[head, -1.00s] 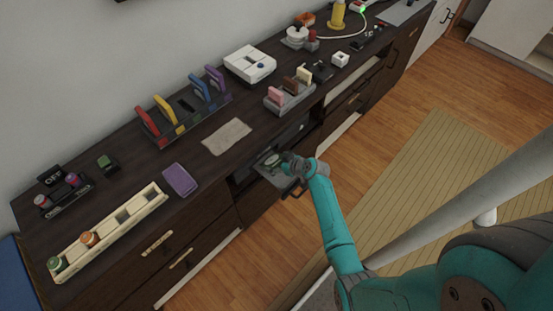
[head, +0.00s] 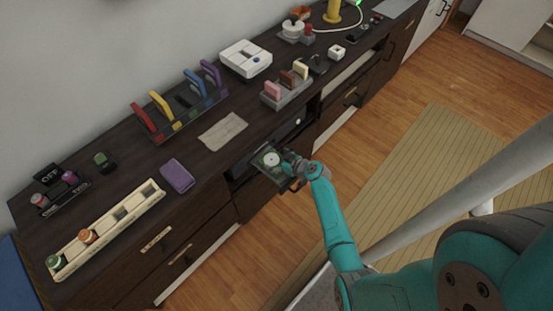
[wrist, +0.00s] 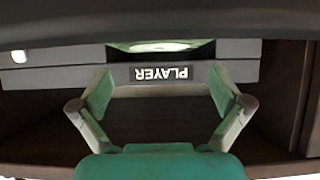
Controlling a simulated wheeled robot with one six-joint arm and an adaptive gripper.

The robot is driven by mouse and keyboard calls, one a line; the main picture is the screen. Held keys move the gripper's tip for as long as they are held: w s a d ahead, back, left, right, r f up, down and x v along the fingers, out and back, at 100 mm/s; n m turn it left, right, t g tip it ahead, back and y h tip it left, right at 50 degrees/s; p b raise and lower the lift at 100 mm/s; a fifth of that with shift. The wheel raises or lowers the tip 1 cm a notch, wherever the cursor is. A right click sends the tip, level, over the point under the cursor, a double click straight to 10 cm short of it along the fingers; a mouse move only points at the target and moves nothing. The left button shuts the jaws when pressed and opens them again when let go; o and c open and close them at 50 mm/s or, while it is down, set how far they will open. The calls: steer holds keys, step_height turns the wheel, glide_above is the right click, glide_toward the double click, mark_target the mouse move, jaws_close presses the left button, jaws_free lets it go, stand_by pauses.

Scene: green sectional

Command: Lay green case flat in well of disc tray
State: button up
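The green case (head: 261,161), dark green with a white round face, lies at the pulled-out disc tray (head: 291,181) in front of the cabinet. In the wrist view a green strip with a pale disc (wrist: 160,46) shows beyond my fingertips. It looks flat, but I cannot tell whether it sits fully in the well. The player's front (wrist: 235,72) carries an upside-down PLAYER label. My gripper (wrist: 160,85) is open, its fingers wide apart with nothing seen held between them. In the head view my gripper (head: 293,162) is just right of the case.
The player's shelf opening (head: 240,170) lies under the dark cabinet top. A rack of coloured cases (head: 185,118), a smaller rack (head: 287,95), a purple case (head: 177,176) and a cream tray (head: 110,228) stand on top.

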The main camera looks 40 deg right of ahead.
steer(key=v, duration=1.2)
stand_by(0.6)
steer(key=s+a+r+m+g+h, duration=0.1)
steer(key=s+a+r+m+h, duration=0.1)
steer(key=s+a, duration=1.3)
steer(key=s+a+r+t, duration=0.1)
steer(key=s+a+r, duration=0.2)
steer(key=r, duration=0.4)
steer(key=s+a+r+n+t+y, duration=0.1)
steer(key=s+a+r, duration=0.2)
steer(key=s+r, duration=0.2)
steer(key=s+a+r+t, duration=0.2)
steer(key=s+r, duration=0.3)
steer(key=r, duration=0.5)
steer(key=shift+a+r+n+y, duration=0.3)
steer(key=shift+a, duration=0.25)
